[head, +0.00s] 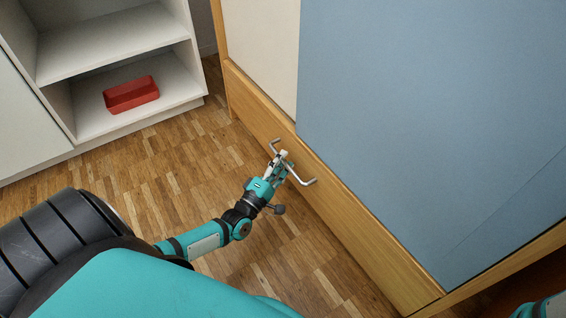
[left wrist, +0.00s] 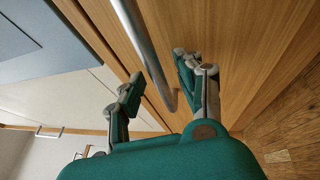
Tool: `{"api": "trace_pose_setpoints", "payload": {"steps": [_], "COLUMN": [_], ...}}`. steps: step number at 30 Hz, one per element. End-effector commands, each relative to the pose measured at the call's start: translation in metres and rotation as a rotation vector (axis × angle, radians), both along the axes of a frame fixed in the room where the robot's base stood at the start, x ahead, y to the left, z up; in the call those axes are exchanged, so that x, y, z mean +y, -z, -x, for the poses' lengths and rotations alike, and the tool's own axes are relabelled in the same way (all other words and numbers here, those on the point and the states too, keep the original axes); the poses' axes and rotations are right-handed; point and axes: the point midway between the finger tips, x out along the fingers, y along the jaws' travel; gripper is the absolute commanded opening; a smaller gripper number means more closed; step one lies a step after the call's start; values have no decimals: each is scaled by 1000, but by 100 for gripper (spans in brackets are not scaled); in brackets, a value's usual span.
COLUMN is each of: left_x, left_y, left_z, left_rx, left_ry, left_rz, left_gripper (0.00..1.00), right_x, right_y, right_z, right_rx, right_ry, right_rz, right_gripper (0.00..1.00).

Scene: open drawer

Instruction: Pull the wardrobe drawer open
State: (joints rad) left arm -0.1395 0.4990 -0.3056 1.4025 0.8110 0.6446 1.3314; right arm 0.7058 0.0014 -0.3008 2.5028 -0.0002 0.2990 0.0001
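The wardrobe drawer (head: 345,215) is the long wooden front low on the wardrobe. It looks flush with the body, so shut. Its metal bar handle (head: 300,178) stands out from the front. My left gripper (head: 284,160) is at the handle, near its upper-left end. In the left wrist view the handle (left wrist: 146,50) runs between the two open fingers of my left gripper (left wrist: 158,80), with gaps visible on both sides. The drawer front (left wrist: 230,45) fills the background there.
The wardrobe has a large blue door (head: 430,120) above the drawer. A white shelf unit (head: 160,105) with a red tray (head: 131,94) stands at the upper left. The parquet floor (head: 190,160) in front of the drawer is clear apart from my arm.

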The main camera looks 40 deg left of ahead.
Motion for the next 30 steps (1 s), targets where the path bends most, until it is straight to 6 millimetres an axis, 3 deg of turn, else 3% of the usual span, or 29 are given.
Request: {"api": "trace_pose_setpoints", "payload": {"steps": [11,19,30], "left_x": [0,0,0], "left_y": [-1,-1,-1], "left_z": [-6,-6,-6], "left_rx": [1,1,0], "left_ry": [0,0,0], "left_rz": [0,-1,-2], "left_gripper": [36,1,0], "right_x": [0,0,0], "right_y": [2,2,2], "right_z": [-2,-3,-3], "right_rx": [5,8,9], "right_ry": [-1,0,0], "right_rz": [-1,-1,-2], "right_gripper": [0,0,0]}}
